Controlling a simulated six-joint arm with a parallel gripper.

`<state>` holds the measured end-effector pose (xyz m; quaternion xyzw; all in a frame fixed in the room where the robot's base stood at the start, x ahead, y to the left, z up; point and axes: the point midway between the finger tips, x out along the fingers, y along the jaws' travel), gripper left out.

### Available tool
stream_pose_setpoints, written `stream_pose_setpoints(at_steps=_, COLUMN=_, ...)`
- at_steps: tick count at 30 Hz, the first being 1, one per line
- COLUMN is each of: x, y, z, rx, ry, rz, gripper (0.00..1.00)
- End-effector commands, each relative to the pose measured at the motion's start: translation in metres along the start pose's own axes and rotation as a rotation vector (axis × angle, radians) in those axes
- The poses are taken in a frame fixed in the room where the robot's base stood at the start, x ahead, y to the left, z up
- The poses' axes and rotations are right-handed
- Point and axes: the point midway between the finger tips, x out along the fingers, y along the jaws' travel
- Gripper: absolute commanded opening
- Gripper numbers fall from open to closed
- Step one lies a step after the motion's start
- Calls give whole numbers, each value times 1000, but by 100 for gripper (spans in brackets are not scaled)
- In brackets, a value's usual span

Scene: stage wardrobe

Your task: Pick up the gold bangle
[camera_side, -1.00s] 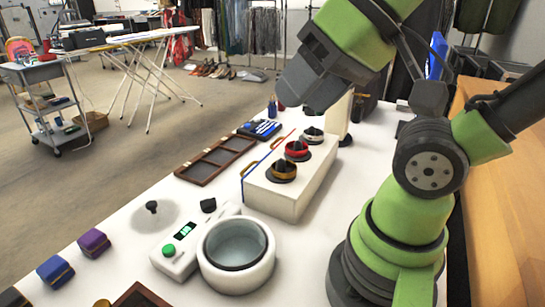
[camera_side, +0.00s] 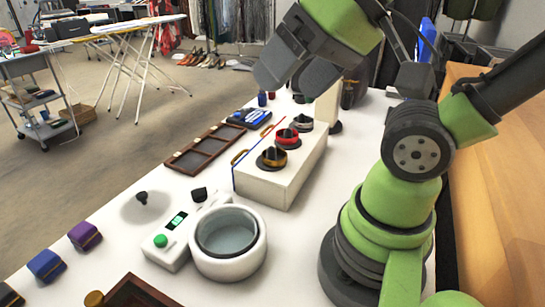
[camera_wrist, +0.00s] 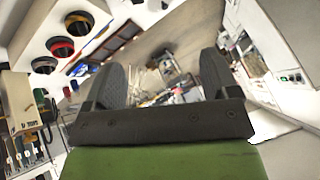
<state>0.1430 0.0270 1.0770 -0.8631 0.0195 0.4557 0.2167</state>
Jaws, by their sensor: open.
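The gold bangle (camera_side: 273,157) sits around a dark round holder on top of a long white box (camera_side: 262,185), at the box's near end. A red bangle (camera_side: 287,140) and a silver one (camera_side: 301,122) sit on similar holders behind it. In the wrist view the gold bangle (camera_wrist: 79,22) shows at the upper left, outside the space between the fingers. My gripper (camera_side: 292,80) is above the box's far part, higher than the bangles and apart from them. Its fingers (camera_wrist: 163,78) are spread with nothing between them in the wrist view.
A white device with a round bowl (camera_side: 228,265) and green button stands in front of the box. A dark compartment tray (camera_side: 205,147) and blue case (camera_side: 249,118) lie left of it. Small purple (camera_side: 84,235) and blue (camera_side: 46,265) boxes line the table's left edge.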

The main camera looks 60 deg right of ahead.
Motion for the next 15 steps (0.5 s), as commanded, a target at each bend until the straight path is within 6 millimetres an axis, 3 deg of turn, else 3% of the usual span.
stream_pose_setpoints(at_steps=10, x=1, y=0, z=-2, rx=-2, ry=-3, rz=6, gripper=93)
stream_pose_setpoints(at_steps=15, x=14, y=10, z=-21, rx=-39, ry=-58, rz=86, gripper=93)
